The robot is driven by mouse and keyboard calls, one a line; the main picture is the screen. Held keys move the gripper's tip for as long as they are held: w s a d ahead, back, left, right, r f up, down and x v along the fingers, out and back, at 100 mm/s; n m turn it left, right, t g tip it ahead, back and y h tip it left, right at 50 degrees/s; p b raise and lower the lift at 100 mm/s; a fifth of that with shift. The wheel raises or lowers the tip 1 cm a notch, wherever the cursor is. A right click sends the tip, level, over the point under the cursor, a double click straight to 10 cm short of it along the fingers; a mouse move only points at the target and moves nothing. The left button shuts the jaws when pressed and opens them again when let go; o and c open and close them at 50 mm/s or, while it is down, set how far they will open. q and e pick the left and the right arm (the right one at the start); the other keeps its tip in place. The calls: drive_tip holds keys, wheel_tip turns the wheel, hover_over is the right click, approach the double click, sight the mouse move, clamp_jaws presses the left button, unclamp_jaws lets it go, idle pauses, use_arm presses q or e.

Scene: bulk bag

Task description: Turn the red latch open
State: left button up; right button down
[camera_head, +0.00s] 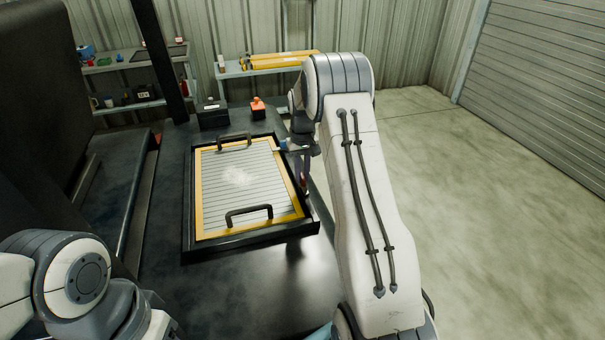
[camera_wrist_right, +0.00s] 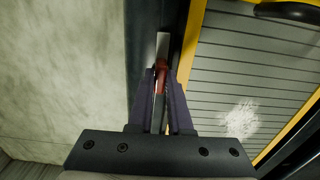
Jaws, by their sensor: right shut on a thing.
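The red latch (camera_wrist_right: 162,73) is in the right wrist view, at the dark edge beside the yellow-framed panel. My right gripper (camera_wrist_right: 162,75) is shut on it, with a finger on each side. A pale strip shows just beyond the latch. In the head view my right gripper (camera_head: 303,180) is at the right edge of the panel, small and partly hidden by my arm, and the latch is hard to make out there. My left arm shows at the lower left of the head view, but its gripper is out of the picture.
The slatted panel (camera_head: 226,202) has a yellow frame and two black handles (camera_head: 249,213). A black box (camera_head: 212,116) and a red-orange object (camera_head: 257,106) stand behind it. Shelves (camera_head: 135,106) are at the back left. Open floor (camera_head: 480,200) lies to the right.

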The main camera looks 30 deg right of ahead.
sight(302, 176)
idle(0.3)
drive_tip(key=c, duration=0.8)
unclamp_jaws()
drive_tip(key=shift+c, duration=0.2)
drive_tip(key=shift+r, duration=0.1)
drive_tip(key=shift+r, duration=0.35)
wheel_tip(302, 176, up, 10)
drive_tip(key=b, duration=0.2)
drive_tip(key=shift+f, duration=0.2)
